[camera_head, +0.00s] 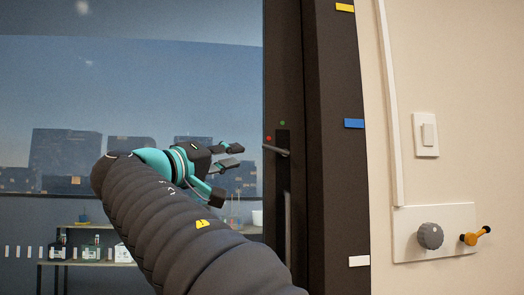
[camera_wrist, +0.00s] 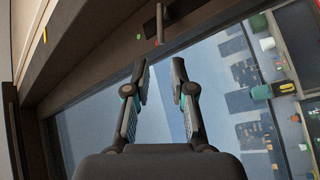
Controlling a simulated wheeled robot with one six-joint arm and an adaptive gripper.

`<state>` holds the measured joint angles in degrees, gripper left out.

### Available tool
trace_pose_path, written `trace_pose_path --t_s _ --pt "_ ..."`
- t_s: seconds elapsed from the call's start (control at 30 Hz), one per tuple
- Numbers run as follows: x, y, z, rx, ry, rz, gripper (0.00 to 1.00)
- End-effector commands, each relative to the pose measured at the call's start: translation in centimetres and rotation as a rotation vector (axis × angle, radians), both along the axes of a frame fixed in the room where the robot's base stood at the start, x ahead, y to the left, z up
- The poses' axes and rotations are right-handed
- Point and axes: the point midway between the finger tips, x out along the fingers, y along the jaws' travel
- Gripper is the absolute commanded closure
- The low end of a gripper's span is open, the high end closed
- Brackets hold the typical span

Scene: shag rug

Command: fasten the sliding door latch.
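The sliding door's dark frame (camera_head: 289,60) stands right of the glass. Its latch is a grey lever (camera_head: 276,150) on a black plate, pointing left and nearly level, just below a red dot (camera_head: 268,138). A green dot (camera_head: 282,123) sits higher, above the plate. In the wrist view the lever (camera_wrist: 160,22) shows at the top, beyond my fingertips, with the red dot beside it. My gripper (camera_head: 236,156) is teal and black, open and empty, left of the lever in the head view. In the wrist view my gripper (camera_wrist: 160,70) has its fingers spread, apart from the lever.
A dark post with yellow, blue (camera_head: 354,123) and white tags stands right of the door. The wall beyond has a light switch (camera_head: 426,134) and a panel (camera_head: 405,236) with a grey knob (camera_head: 430,236) and a yellow lever (camera_head: 474,236). A shelf (camera_head: 82,262) with bottles is at lower left.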

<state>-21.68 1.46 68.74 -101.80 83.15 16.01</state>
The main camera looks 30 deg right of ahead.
Motion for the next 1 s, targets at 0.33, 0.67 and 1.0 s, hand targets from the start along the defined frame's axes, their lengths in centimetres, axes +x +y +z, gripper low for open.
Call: trace_pose_path --t_s 0.33,0.67,1.0 --pt "2.2 -5.3 1.5 0.0 0.001 -0.005 0.76" --pt "4.5 -10.2 2.7 0.001 0.003 -0.003 0.76" --pt "5.3 -11.8 3.0 0.001 0.003 0.001 0.76"
